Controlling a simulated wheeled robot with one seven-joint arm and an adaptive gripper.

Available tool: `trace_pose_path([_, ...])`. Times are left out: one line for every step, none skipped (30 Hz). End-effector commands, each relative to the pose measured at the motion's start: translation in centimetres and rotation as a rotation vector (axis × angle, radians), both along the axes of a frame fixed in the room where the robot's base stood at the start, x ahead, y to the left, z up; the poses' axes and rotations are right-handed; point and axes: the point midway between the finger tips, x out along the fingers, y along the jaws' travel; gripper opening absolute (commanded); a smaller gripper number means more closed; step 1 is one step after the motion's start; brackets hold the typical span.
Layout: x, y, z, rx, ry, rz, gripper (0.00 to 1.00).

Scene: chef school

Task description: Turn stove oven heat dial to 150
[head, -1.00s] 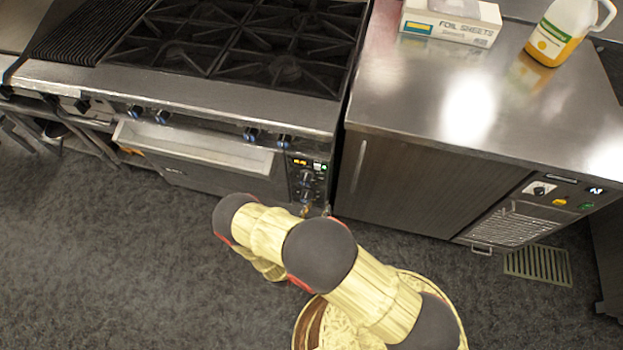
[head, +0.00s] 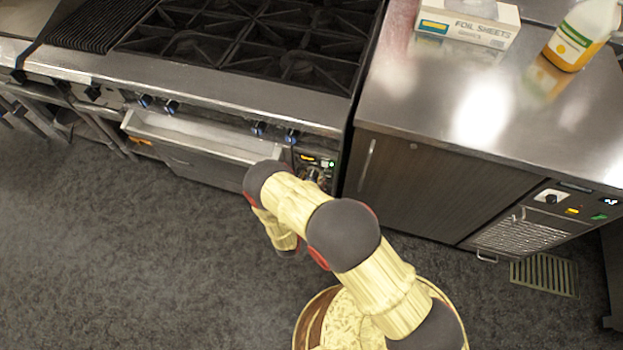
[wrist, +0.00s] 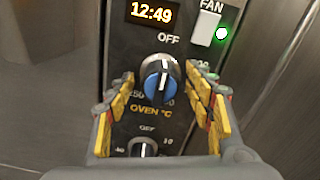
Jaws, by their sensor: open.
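The oven heat dial (wrist: 161,80) is a round knob with a blue face and silver rim, marked "OVEN °C" below. Its white mark appears to point roughly up towards "OFF". My gripper (wrist: 161,93) is open, with one yellow-padded finger on each side of the dial. I cannot tell whether either finger touches it. In the head view the stove's control panel (head: 321,161) shows only in part. My arm hides the dial and most of the gripper there.
A second knob (wrist: 143,147) sits just below the dial. A clock display (wrist: 151,12) and a lit fan switch (wrist: 207,28) are above. A steel-topped cabinet (head: 440,185) stands at the right.

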Motion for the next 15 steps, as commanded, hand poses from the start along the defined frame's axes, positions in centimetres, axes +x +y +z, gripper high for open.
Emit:
trace_pose_path([0.12, -0.06, -0.01, 0.000, 0.000, 0.000, 0.53])
trace_pose_path([0.15, -0.06, 0.00, 0.000, 0.000, 0.000, 0.53])
trace_pose_path([0.16, -0.06, 0.01, 0.000, 0.000, 0.000, 0.53])
trace_pose_path([0.16, -0.05, 0.02, 0.000, 0.000, 0.000, 0.53])
trace_pose_path([0.15, -0.05, 0.02, 0.000, 0.000, 0.000, 0.53])
trace_pose_path([0.14, -0.06, 0.02, 0.000, 0.000, 0.000, 0.53])
trace_pose_path([0.14, -0.06, 0.02, 0.000, 0.000, 0.000, 0.53])
trace_pose_path([0.14, -0.06, 0.02, 0.000, 0.000, 0.000, 0.53])
trace_pose_path([0.13, -0.05, 0.02, 0.000, 0.000, 0.000, 0.51])
trace_pose_path([0.13, -0.05, 0.01, -0.001, 0.000, 0.000, 0.49])
trace_pose_path([0.13, -0.05, 0.01, -0.001, 0.000, 0.000, 0.47])
trace_pose_path([0.13, -0.05, 0.01, -0.001, 0.000, 0.000, 0.45])
trace_pose_path([0.13, -0.06, 0.01, -0.001, 0.000, 0.000, 0.43])
trace_pose_path([0.12, -0.06, 0.01, -0.001, 0.000, 0.000, 0.41])
trace_pose_path([0.12, -0.06, 0.01, -0.001, 0.000, 0.000, 0.39])
